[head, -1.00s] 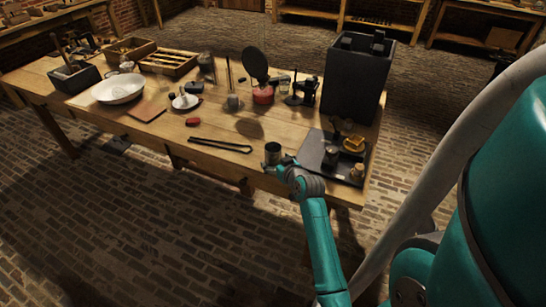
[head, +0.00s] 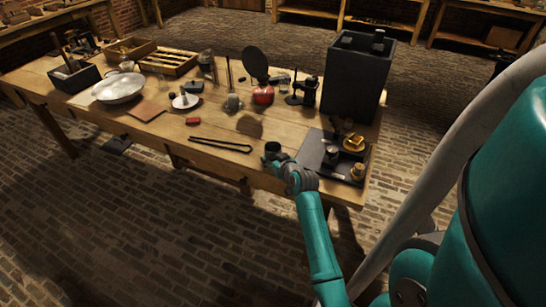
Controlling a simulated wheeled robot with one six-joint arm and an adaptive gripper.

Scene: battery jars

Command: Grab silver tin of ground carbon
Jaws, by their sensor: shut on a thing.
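The silver tin (head: 273,147) shows as a small, dark grey cylinder near the table's front edge, right of the black tongs. My gripper (head: 273,157) is at the tin and shut on it. The fingers are small and partly merge with the tin, so their exact hold is hard to see. The tin looks upright. I cannot tell whether its base touches the table.
Black tongs (head: 221,145) lie just left of the tin. A dark tray (head: 314,149) with small jars and a yellow piece is close on the right. A tall black box (head: 355,85) stands behind it. Bare wood (head: 260,135) lies behind the tin.

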